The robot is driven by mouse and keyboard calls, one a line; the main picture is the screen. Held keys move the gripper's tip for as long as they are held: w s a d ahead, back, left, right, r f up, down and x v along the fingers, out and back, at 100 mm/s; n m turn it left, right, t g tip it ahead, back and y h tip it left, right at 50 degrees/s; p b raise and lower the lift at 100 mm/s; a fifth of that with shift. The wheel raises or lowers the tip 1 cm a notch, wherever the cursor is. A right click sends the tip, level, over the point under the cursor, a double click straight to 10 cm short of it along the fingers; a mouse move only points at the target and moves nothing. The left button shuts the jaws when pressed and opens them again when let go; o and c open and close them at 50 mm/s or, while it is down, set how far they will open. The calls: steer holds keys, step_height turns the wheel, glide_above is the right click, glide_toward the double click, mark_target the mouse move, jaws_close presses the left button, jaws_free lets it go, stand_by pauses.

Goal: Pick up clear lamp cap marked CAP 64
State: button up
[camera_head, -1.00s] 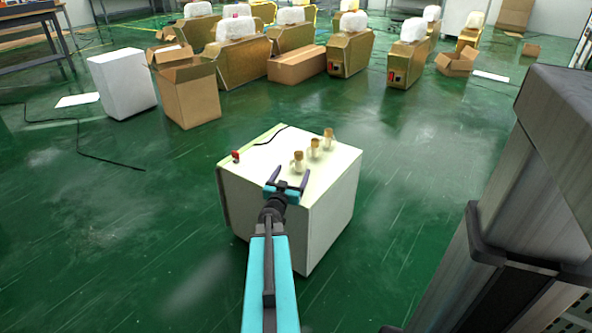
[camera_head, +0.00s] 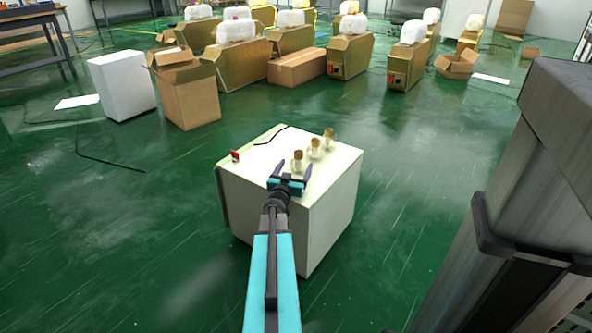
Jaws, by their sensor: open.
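Three small tan-topped, pale caps stand in a diagonal row on a white box (camera_head: 258,168): a near one (camera_head: 297,160), a middle one (camera_head: 314,149) and a far one (camera_head: 328,138). No CAP 64 marking is readable, so I cannot tell which is the named cap. My gripper (camera_head: 293,167) is open over the front part of the box top. Its two dark fingers point away from me, and the near cap appears between and just beyond their tips. I cannot tell whether they touch it. The gripper hides part of the box top.
A small red part (camera_head: 235,156) sits at the box's left edge, and a black cable (camera_head: 268,137) lies across its back. Cardboard boxes, a white cabinet (camera_head: 122,85) and gold machines stand farther back. Green floor (camera_head: 420,180) around the box is clear.

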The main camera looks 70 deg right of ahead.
steer(key=shift+d, duration=0.65)
steer(key=c, duration=1.2)
steer(key=shift+r, duration=0.2)
